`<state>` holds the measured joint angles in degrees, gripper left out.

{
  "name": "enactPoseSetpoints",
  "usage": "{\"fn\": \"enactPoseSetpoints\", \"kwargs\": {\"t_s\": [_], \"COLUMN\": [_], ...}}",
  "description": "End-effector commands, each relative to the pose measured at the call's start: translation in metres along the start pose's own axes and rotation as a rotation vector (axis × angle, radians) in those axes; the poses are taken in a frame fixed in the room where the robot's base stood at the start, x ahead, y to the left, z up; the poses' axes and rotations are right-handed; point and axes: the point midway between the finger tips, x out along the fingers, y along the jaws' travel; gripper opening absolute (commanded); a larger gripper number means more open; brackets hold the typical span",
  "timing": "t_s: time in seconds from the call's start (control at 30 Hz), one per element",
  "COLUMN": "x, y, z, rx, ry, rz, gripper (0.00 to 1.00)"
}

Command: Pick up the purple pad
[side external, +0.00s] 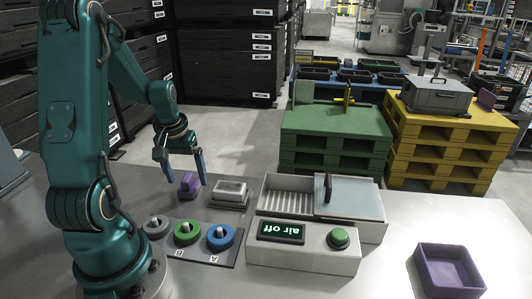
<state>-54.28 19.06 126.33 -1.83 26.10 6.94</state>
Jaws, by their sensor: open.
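My gripper (186,181) points down and is open. Its two fingers are spread, one toward each side of the pad in this view. Whether the fingertips are level with the pad or above it, I cannot tell. Nothing is held between them.
A light grey block (230,192) is close right of the pad. The washer (303,255), displaying "air off", stands right. A purple tray (428,268) is far right.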

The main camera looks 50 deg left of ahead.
Motion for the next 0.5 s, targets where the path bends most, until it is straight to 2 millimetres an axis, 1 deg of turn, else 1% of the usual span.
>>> {"fn": "enactPoseSetpoints", "kwargs": {"t_s": [0.1, 0.2, 0.5], "x": [0.012, 0.018, 0.021], "y": [0.0, 0.0, 0.0], "z": [0.001, 0.001, 0.0], "rx": [0.001, 0.002, 0.002], "ry": [-0.004, -0.003, 0.001], "rz": [0.001, 0.0, 0.0], "gripper": [0.9, 0.9, 0.9]}}
